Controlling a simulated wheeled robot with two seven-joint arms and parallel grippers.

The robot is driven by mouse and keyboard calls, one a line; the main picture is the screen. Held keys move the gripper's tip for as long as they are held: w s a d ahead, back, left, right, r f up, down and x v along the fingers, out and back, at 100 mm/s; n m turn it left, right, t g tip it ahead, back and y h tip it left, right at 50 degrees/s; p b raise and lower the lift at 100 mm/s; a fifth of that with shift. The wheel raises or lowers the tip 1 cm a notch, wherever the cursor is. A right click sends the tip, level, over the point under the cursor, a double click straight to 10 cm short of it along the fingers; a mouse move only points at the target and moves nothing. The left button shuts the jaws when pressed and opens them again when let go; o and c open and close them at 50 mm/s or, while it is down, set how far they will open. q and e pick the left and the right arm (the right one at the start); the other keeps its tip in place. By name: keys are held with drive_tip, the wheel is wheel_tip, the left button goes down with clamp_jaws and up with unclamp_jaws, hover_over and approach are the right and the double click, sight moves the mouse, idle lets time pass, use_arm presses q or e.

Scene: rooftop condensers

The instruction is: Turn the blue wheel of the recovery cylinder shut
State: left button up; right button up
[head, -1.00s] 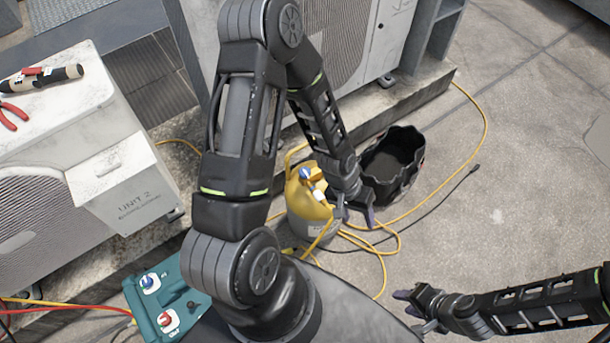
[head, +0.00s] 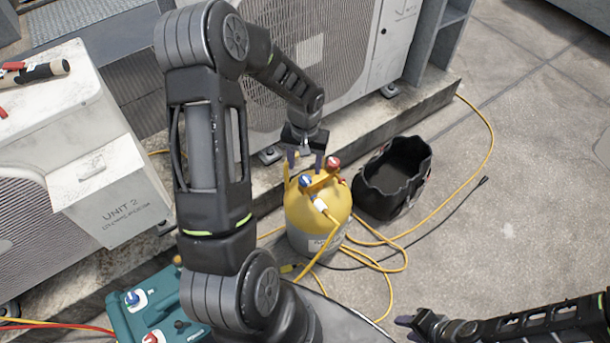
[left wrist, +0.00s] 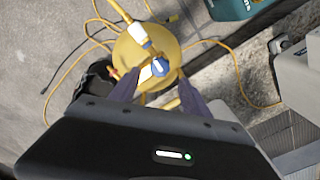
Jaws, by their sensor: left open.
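The recovery cylinder (head: 325,215) stands upright on the ground, yellow on top and grey below. Its blue wheel (head: 305,181) faces me at the left of the valve top, and a red wheel (head: 333,163) sits to its right. My left gripper (head: 305,165) is open just above and behind the blue wheel, pointing down. In the left wrist view the blue wheel (left wrist: 161,67) shows between the tips of my left gripper (left wrist: 158,76), with no clear contact. My right gripper (head: 408,329) is low at the bottom edge, its fingers apart and empty.
A black open bag (head: 395,180) stands right of the cylinder. Yellow hoses (head: 375,255) lie looped on the concrete. A teal manifold case (head: 158,305) is at lower left, and a condenser unit (head: 100,190) stands at left. A concrete ledge runs behind the cylinder.

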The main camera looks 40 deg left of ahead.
sight(305, 178)
use_arm(q)
wheel_tip(305, 178, down, 6)
drive_tip(key=shift+r+b, duration=0.1)
drive_tip(key=shift+b, duration=0.3)
drive_tip(key=shift+c, duration=0.3)
clamp_jaws()
